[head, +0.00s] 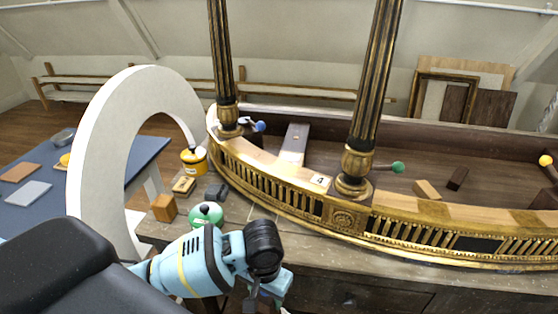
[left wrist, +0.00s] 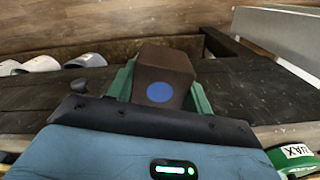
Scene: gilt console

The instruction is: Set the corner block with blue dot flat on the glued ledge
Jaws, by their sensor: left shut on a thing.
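A dark brown corner block with a blue dot (left wrist: 160,72) sits between the two green fingers of my left gripper (left wrist: 157,82) in the left wrist view. The fingers close on its sides and the blue dot faces the camera. In the head view my left wrist is low at the front of the console, and the block and fingertips cannot be made out there. The gilt console (head: 343,217) curves across the right, with pale wood ledge sections (head: 264,161) along its top edge. I cannot tell which section carries glue. My right gripper is not in view.
Two dark fluted columns (head: 370,85) rise from the console. A white ring (head: 92,130) stands at left. A green-lidded tin (head: 206,211), a yellow pot (head: 194,160) and small blocks (head: 163,207) crowd the bench near my left arm. Loose blocks (head: 427,190) lie inside the console.

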